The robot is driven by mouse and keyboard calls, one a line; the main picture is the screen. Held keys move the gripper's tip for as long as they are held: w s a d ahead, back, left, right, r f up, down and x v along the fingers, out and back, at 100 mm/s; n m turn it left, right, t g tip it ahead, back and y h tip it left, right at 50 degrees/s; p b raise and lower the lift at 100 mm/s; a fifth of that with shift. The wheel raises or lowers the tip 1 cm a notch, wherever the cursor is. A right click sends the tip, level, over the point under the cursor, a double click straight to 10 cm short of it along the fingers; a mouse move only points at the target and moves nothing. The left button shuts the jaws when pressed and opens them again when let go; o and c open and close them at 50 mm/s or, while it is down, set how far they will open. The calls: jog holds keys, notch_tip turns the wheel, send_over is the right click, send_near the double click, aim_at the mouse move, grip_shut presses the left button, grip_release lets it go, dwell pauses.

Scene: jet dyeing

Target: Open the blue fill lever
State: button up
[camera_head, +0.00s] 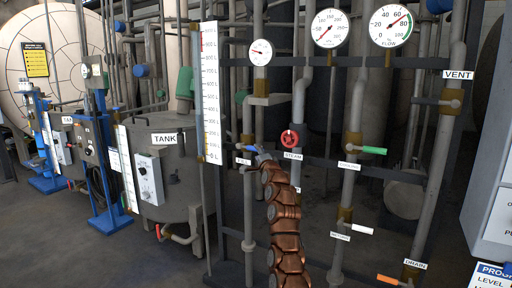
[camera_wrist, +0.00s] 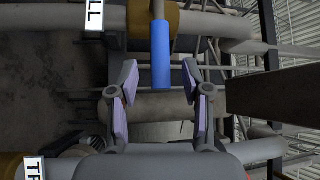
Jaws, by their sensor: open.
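The blue fill lever (camera_head: 249,148) shows in the head view on a vertical pipe left of the red wheel, just above a partly covered white label. In the wrist view the blue lever (camera_wrist: 161,55) points down in the picture from a brass fitting (camera_wrist: 158,22), beside a label ending in "LL" (camera_wrist: 94,14). My gripper (camera_wrist: 160,78) is open, with one pad on each side of the lever's free end and visible gaps to it. In the head view my gripper (camera_head: 263,152) is at the lever and hides part of it.
A red steam wheel (camera_head: 290,138) is close on the right. A green lever (camera_head: 373,151), a white lever (camera_head: 362,230) and an orange lever (camera_head: 387,279) are on other pipes. A level scale (camera_head: 210,95) stands left. Pipes crowd the space behind.

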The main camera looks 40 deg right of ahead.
aim_at(255, 150)
jog(key=p+x, duration=0.2)
jog(key=x, duration=0.1)
jog(key=shift+w+a+p, duration=0.15)
jog(key=shift+w+p, duration=0.2)
jog(key=shift+w, duration=0.1)
jog(key=shift+w+d, duration=0.25)
jog(key=shift+d, duration=0.15)
grip_shut()
dwell(0.4)
